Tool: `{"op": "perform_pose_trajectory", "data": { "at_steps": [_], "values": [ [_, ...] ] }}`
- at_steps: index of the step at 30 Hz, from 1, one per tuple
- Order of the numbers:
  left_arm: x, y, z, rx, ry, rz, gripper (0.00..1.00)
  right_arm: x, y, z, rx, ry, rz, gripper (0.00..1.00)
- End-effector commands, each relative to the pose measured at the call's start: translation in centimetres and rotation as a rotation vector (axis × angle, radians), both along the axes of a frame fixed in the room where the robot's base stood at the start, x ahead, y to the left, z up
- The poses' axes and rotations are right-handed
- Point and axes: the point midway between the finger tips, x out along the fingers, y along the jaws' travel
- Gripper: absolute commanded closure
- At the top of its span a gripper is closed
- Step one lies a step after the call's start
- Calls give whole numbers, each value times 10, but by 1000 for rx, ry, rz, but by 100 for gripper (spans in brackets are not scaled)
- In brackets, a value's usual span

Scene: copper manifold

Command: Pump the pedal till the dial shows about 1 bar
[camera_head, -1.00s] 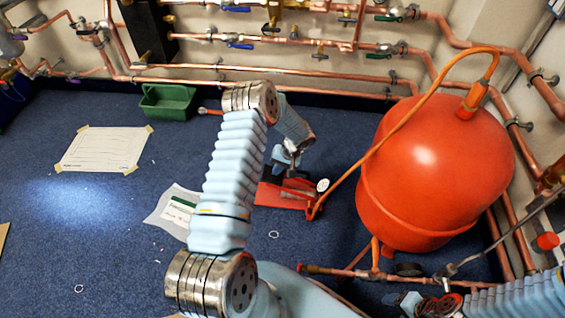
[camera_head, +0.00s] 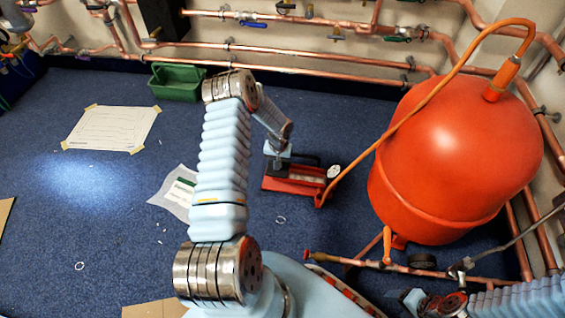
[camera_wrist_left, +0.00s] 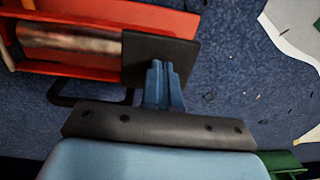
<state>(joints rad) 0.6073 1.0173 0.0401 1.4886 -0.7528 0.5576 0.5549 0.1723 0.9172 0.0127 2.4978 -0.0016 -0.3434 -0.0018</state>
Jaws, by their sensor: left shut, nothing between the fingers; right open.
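The red foot pump (camera_head: 295,183) lies on the blue carpet, with its small white dial (camera_head: 333,171) at its right end. The dial's reading is too small to make out. My left gripper (camera_head: 276,158) is at the pump's left end. In the left wrist view, its shut, empty blue fingers (camera_wrist_left: 163,78) overlap the black pedal pad (camera_wrist_left: 158,48) beside the red frame (camera_wrist_left: 100,14). I cannot tell whether they press on it. My right gripper (camera_head: 408,298) is open at the lower right, near the copper pipe, partly cut by the scene.
An orange hose (camera_head: 405,115) runs from the pump to the big red tank (camera_head: 440,150) on the right. A green tray (camera_head: 176,84), a taped sheet (camera_head: 112,128) and a loose paper (camera_head: 176,194) lie on the floor. Copper pipes line the back wall.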

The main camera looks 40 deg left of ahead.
Motion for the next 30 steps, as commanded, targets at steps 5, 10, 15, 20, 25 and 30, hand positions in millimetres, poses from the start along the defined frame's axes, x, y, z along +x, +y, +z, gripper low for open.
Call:
{"op": "perform_pose_trajectory", "data": {
  "at_steps": [5, 10, 15, 20, 25, 30],
  "values": [
    [0, 1, -17, 1, 1, -6, 100, 1, 0, -16, -1, -4, -3, 37],
    [-1, 2, -18, 2, 1, -4, 100, 1, 0, -15, -1, -4, -3, 37],
    [-2, 2, -19, 2, 3, -4, 100, 1, 0, -15, -1, -4, -3, 37],
    [-1, 2, -9, 3, 2, -4, 100, 1, 0, -10, -1, -3, -2, 37],
    [5, 2, 27, 6, -3, -6, 100, 0, 0, 8, 0, 0, 0, 37],
    [7, 2, 67, 7, -5, -7, 100, 0, 0, 15, 0, 1, 1, 37]
  ]
}}
